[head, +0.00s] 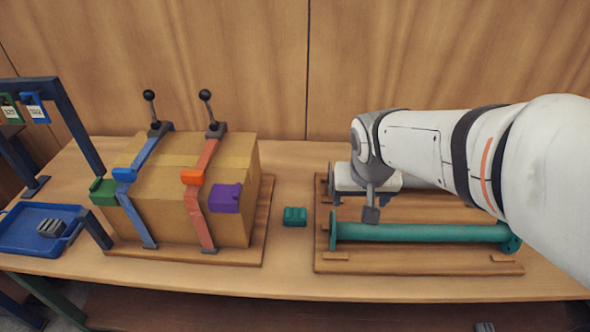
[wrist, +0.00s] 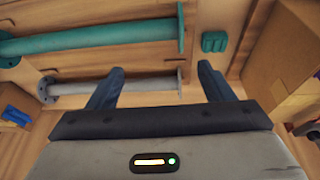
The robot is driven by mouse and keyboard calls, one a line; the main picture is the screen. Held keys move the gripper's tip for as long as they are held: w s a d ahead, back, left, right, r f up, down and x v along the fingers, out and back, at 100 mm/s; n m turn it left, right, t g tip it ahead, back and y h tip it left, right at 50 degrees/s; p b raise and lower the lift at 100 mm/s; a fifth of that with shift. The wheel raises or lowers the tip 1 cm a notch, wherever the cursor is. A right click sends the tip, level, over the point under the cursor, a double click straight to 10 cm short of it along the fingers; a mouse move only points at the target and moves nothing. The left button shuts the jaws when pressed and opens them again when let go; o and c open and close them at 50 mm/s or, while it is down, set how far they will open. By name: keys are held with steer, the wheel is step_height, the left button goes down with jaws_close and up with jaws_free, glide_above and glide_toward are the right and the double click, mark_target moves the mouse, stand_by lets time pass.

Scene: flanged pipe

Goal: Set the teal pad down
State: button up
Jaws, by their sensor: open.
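The teal pad (head: 295,216) lies flat on the bench, between the strapped box and the pipe board. It also shows in the wrist view (wrist: 214,41), beyond my fingertips and apart from them. My gripper (wrist: 158,80) is open, with nothing between its two fingers. In the head view my gripper (head: 371,212) hangs over the pipe board, to the right of the pad, and is partly hidden by its own wrist.
A teal flanged pipe (head: 420,233) and a grey pipe (wrist: 115,87) lie on a wooden board (head: 420,264). A cardboard box (head: 170,205) with two lever straps stands left. A blue tray (head: 22,236) holds a grey block. Bench around the pad is clear.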

steer(key=w+a+f+b, duration=0.4)
steer(key=w+a+f, duration=0.3)
steer(key=w+f, duration=0.3)
steer(key=b, duration=0.2)
glide_toward(295, 212)
step_height(295, 212, down, 3)
steer(key=shift+w+d+f+t, duration=0.15)
steer(key=shift+w+f, duration=0.15)
steer(key=shift+f, duration=0.25)
steer(key=shift+w+d+f+t, duration=0.15)
steer(key=shift+w+f, duration=0.15)
steer(key=shift+f, duration=0.2)
steer(key=shift+x, duration=2.65)
steer(key=shift+a, duration=0.2)
steer(key=shift+c, duration=0.4)
steer(key=shift+r, duration=0.1)
steer(key=c, duration=0.7)
